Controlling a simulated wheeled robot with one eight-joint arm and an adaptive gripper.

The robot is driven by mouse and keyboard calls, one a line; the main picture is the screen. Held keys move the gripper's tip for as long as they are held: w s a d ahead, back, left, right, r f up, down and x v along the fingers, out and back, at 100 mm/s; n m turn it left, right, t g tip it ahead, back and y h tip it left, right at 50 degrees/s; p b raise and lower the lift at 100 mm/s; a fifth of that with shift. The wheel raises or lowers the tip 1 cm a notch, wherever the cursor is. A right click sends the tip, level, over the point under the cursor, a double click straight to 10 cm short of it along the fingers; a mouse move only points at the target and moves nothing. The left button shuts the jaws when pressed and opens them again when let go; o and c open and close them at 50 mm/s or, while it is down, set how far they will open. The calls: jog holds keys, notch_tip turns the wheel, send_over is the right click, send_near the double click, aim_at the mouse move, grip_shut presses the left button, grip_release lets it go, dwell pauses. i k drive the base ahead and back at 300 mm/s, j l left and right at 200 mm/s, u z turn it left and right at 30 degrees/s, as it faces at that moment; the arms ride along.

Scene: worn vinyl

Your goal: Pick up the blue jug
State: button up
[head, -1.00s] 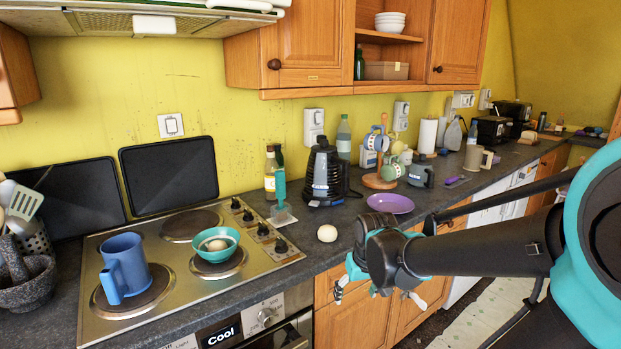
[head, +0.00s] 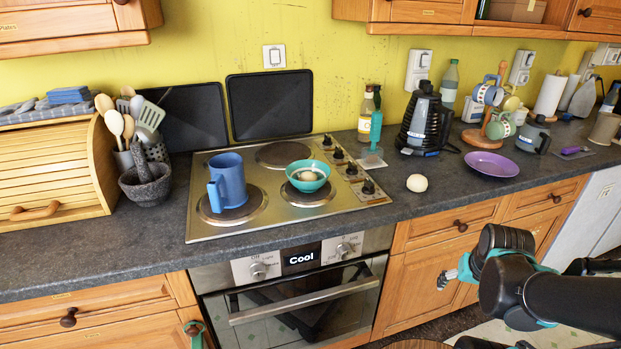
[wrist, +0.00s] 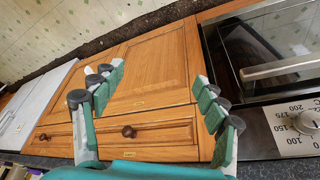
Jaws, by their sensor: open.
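The blue jug (head: 229,181) stands upright on the front left burner of the hob, its handle toward the front left. My gripper (head: 452,277) is at the lower right in the head view, in front of the cabinet doors and below the worktop edge, well apart from the jug. In the wrist view my gripper (wrist: 160,95) shows its two fingers spread wide with nothing between them. The jug is not in the wrist view.
A teal bowl (head: 317,171) holding a round pale item sits right of the jug on the hob (head: 290,222). A pale ball (head: 417,183) and purple plate (head: 492,163) lie further right. A stone mortar (head: 146,186) stands left. The oven handle (head: 300,294) juts out below.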

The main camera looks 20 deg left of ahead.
aim_at(227, 189)
jog(key=u, duration=1.65)
